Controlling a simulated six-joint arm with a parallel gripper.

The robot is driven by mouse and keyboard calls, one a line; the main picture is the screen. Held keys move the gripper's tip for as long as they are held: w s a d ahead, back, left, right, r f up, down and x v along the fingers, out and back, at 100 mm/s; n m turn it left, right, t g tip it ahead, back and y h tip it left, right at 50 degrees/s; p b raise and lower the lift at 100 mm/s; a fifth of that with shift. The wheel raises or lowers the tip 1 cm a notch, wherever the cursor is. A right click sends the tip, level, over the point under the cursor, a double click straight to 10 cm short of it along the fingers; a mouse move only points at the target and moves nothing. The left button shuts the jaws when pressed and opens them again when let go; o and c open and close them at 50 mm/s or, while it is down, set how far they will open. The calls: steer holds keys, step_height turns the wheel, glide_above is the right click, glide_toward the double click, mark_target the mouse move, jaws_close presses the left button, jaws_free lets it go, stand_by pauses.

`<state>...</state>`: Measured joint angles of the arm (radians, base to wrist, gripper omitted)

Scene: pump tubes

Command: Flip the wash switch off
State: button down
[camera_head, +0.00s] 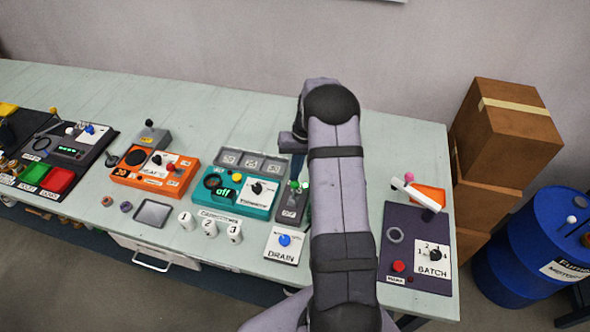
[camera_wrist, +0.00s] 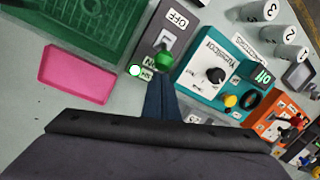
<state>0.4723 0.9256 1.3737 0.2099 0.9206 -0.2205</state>
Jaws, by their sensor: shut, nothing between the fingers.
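The wash switch is a dark grey box (camera_head: 291,207) just left of my arm in the head view. In the wrist view the box (camera_wrist: 181,22) has an OFF label at its far end and an ON label, partly covered, at its near end. Its lever has a green ball knob (camera_wrist: 163,60), which is nearer the ON end. A small pale round spot (camera_wrist: 134,70) shows beside the partly hidden name label. My gripper (camera_wrist: 159,80) is shut and empty, its blue fingertips close to the knob on the ON side. I cannot tell whether they touch. In the head view my gripper (camera_head: 298,165) is partly hidden.
A teal timer panel (camera_head: 232,191) stands close left of the switch. A DRAIN button box (camera_head: 283,252) is in front. A purple BATCH panel (camera_head: 418,285) lies right of my arm. In the wrist view, a pink tray (camera_wrist: 77,73) and green tray (camera_wrist: 75,30) lie left of the switch.

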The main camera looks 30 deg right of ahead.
steer(key=shift+s+a+r+t+h+b, duration=0.3)
steer(key=shift+s+t+h+b, duration=0.05)
steer(key=shift+t+h, duration=0.05)
stand_by(0.9)
steer(key=shift+s+a+r+t+h+b, duration=0.35)
steer(key=shift+s+a+t+h+b, duration=0.2)
steer(key=shift+s+a+t+h, duration=0.15)
steer(key=shift+s+a+r, duration=0.2)
steer(key=shift+s+a, duration=0.4)
steer(key=shift+s+a+r+t+h+b, duration=0.1)
steer(key=shift+s+a+t+h+b, duration=0.4)
steer(key=shift+s+a, duration=0.2)
steer(key=shift+s+a+f, duration=0.4)
steer(key=shift+s+a, duration=0.25)
steer(key=shift+s, duration=0.1)
steer(key=shift+f, duration=0.1)
steer(key=w+d+r+p, duration=0.1)
steer(key=w+d+r, duration=0.15)
steer(key=w, duration=0.25)
steer(key=s+a+r+b, duration=0.2)
steer(key=s+a+r, duration=0.2)
steer(key=s+r, duration=0.2)
steer(key=shift+a+r, duration=0.4)
steer(key=shift+r, duration=0.25)
